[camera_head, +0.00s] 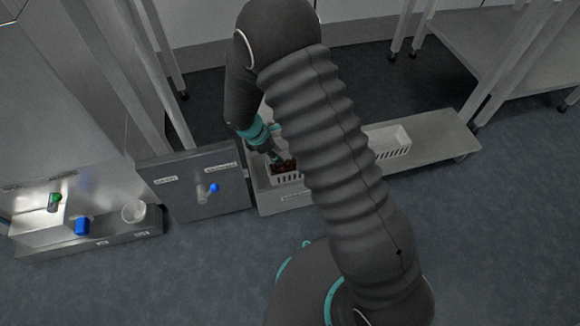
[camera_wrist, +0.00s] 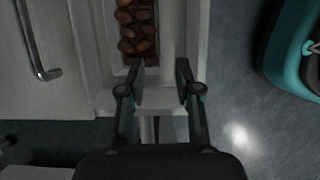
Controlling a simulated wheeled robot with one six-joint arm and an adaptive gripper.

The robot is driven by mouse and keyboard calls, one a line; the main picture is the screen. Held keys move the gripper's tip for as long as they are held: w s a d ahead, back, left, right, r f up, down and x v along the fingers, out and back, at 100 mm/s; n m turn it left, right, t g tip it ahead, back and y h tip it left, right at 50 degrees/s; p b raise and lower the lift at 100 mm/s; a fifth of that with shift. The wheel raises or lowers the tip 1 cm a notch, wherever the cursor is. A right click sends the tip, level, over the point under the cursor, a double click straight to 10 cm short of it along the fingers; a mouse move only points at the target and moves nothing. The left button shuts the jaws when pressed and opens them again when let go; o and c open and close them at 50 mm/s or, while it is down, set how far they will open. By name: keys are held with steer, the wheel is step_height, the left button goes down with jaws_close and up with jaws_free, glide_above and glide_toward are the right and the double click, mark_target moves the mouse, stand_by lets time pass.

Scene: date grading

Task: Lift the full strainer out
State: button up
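The white slotted strainer (camera_head: 288,180) sits in a grey trough beside the bench, partly hidden by my arm. Brown dates (camera_head: 284,166) lie in it; they also show at the top of the wrist view (camera_wrist: 137,28). My gripper (camera_head: 277,157) is at the strainer, pointing down.
A second white basket (camera_head: 389,143) stands on the trolley (camera_head: 440,135) to the right. A white cup (camera_head: 133,211) stands on a ledge further left. The floor in front is clear.

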mark_target(292, 170)
steer(key=b+x, duration=0.1)
steer(key=x, duration=1.2)
steer(key=shift+d+f+b, duration=0.1)
steer(key=shift+d+b, duration=0.05)
steer(key=shift+b, duration=0.15)
steer(key=shift+c, duration=0.2)
jaws_close()
